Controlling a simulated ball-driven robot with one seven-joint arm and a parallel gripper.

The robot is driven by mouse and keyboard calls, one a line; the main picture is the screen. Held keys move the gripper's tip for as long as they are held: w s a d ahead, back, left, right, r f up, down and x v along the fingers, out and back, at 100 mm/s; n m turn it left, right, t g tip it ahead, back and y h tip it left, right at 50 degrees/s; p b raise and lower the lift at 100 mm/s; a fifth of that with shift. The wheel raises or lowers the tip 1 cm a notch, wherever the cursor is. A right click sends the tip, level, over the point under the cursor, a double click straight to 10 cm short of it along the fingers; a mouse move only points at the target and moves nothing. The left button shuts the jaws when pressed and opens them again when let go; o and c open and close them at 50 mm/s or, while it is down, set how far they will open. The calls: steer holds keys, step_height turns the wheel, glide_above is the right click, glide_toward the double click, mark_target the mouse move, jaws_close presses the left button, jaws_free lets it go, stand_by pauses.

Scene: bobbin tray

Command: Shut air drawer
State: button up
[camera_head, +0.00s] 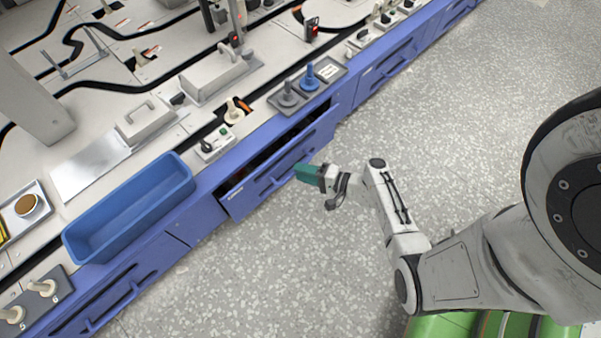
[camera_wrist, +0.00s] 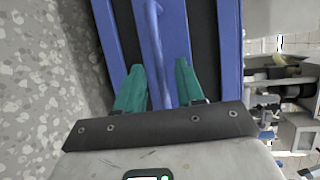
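A blue drawer (camera_head: 280,172) in the bench front stands partly pulled out, with a dark gap showing above its front. Its small label is too small to read. Its blue bar handle (camera_wrist: 158,40) runs lengthwise through the wrist view. My gripper (camera_head: 300,172) is at the drawer's front, near the right part of its handle. In the wrist view my gripper (camera_wrist: 158,75) has its two teal fingers apart, one on each side of the handle bar. A gap shows between each finger and the bar, so it is open and not clamped.
A blue bin (camera_head: 130,208) sits on the bench edge left of the drawer. A grey block with a blue and a grey knob (camera_head: 308,80) stands above the drawer's right end. Another blue drawer front (camera_head: 385,72) is farther right. The speckled floor (camera_head: 250,280) before the bench is clear.

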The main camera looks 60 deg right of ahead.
steer(key=shift+w+f, duration=0.1)
steer(key=shift+w, duration=0.45)
jaws_close()
stand_by(0.4)
